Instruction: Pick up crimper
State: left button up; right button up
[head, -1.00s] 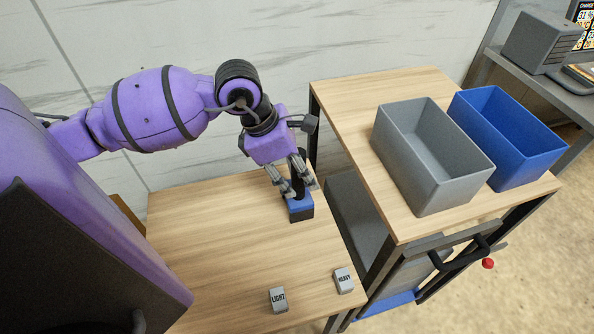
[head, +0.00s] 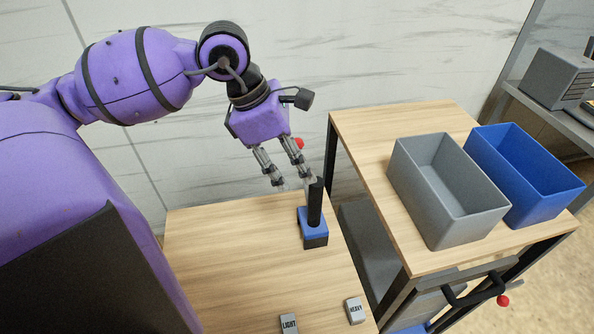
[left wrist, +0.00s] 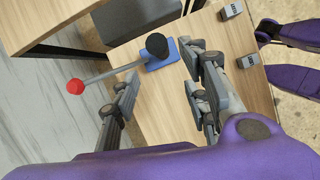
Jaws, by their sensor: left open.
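A device that I take to be the crimper stands upright on the wooden table (head: 225,240). It has a blue-and-black base (head: 313,228) and a black post (head: 315,203). In the left wrist view its blue base (left wrist: 163,55), black knob (left wrist: 156,46) and grey lever with a red ball (left wrist: 75,87) show. The red ball also shows behind my gripper in the head view (head: 299,143). My left gripper (head: 292,183) is open and empty, above and left of the post in the head view. Its spread fingers (left wrist: 160,88) also show in the left wrist view.
Grey blocks marked LIGHT (head: 289,323) and HEAVY (head: 354,310) lie at the table's near edge. A higher cart at right holds a grey bin (head: 448,190) and a blue bin (head: 525,175). The table left of the device is clear.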

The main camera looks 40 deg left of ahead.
aim_at(314, 231)
jog(key=k+l, duration=0.8)
